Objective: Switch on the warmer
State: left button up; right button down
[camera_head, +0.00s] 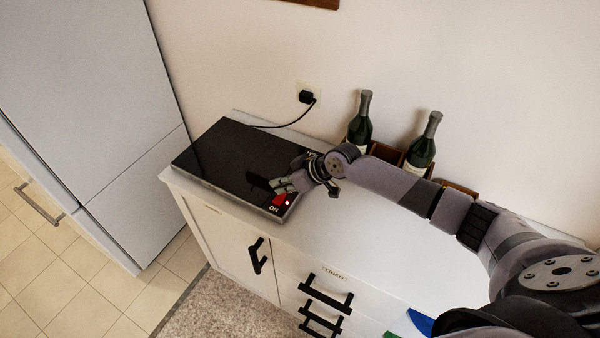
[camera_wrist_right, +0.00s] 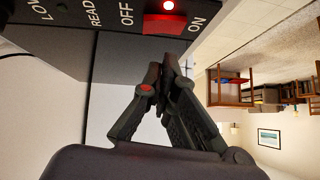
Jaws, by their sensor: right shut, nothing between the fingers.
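The warmer (camera_head: 225,155) is a flat black slab on the white cabinet top, with a black cable running to a wall socket. Its red switch (camera_head: 279,199) is at the front right corner, by the word ON. My left gripper is out of view.
Two dark bottles (camera_head: 360,125) (camera_head: 423,150) stand in a wooden rack against the wall behind my right arm. A tall grey fridge (camera_head: 90,100) stands at the left.

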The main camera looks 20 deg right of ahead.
pick_arm(q)
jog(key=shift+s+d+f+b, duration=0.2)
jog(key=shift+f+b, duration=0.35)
jog(key=shift+b, duration=0.6)
pick_arm(e)
jog(key=s+a+v, duration=0.1)
jog(key=v, duration=0.9)
jog(key=shift+a+r, duration=0.2)
jog(key=shift+r, duration=0.45)
jog(key=shift+s, duration=0.15)
